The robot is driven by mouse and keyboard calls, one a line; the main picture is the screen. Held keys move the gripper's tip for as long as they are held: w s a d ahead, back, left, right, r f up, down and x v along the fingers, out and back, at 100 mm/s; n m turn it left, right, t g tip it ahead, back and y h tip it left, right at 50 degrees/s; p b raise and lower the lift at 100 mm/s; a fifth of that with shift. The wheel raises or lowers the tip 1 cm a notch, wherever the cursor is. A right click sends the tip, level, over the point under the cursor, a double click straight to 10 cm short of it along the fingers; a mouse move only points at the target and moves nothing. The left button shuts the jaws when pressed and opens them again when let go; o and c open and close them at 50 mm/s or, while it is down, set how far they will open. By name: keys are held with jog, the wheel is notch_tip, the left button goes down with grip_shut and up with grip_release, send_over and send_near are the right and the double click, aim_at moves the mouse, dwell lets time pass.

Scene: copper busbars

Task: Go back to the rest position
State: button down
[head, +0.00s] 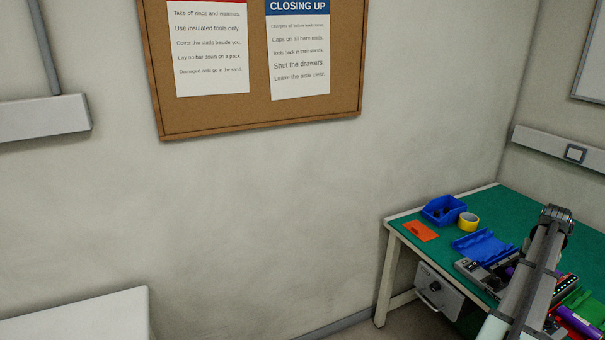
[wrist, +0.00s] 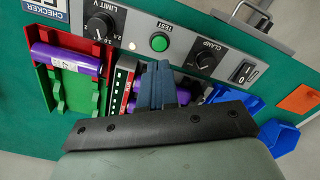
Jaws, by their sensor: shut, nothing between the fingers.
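My gripper (wrist: 155,75) shows in the wrist view with its dark blue-grey fingers together and nothing between them. It points toward the grey checker panel (wrist: 225,65), with its knobs and green TEST button, and is in front of a pack holding purple cells (wrist: 182,96). The fingers and the black bracket hide part of the pack. I cannot tell whether the fingertips touch anything. In the head view my arm reaches over the right side of the green-topped bench (head: 403,219), and the fingers cannot be made out. No copper busbar can be made out clearly.
A red and green tray (wrist: 58,88) holds a purple cell. A blue tray (head: 482,246), a blue bin (head: 430,211), yellow tape (head: 468,222) and an orange card (head: 421,231) lie on the bench. A drawer unit (head: 438,292) is under it. The wall left of the bench holds a noticeboard (head: 250,126).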

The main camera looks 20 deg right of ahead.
aim_at(483, 288)
jog(key=w+a+f+n+g+y, duration=0.1)
jog(key=w+a+f, duration=0.6)
jog(key=a+f, duration=0.2)
jog(key=w+a+f+n, duration=0.2)
jog(key=w+a+f, duration=0.5)
jog(key=a+f, duration=0.2)
jog(key=w+a+f+n+g, duration=0.1)
jog(key=a+f, duration=0.4)
jog(key=a, duration=0.3)
jog(key=w+a+f+n+y, duration=0.1)
jog(key=w+a+f, duration=0.1)
jog(key=a+f, duration=0.35)
jog(key=w+a+f+n+g, duration=0.1)
jog(key=a+f, duration=0.2)
jog(key=a, duration=0.6)
jog(key=s+a+f+n+g, duration=0.1)
jog(key=s+a+f, duration=0.35)
jog(key=a, duration=0.45)
jog(key=s+a+f+n+g, duration=0.15)
jog(key=s+a+f, duration=0.3)
jog(key=a, duration=0.45)
jog(key=s+a+f+n, duration=0.25)
jog(key=s+a, duration=0.25)
jog(key=a, duration=0.4)
jog(key=s+a+f+n+g+h, duration=0.1)
jog(key=s+a+f+h, duration=0.1)
jog(key=s+a, duration=0.4)
jog(key=s, duration=0.4)
jog(key=shift+a+f, duration=0.2)
jog(key=shift+a, duration=0.2)
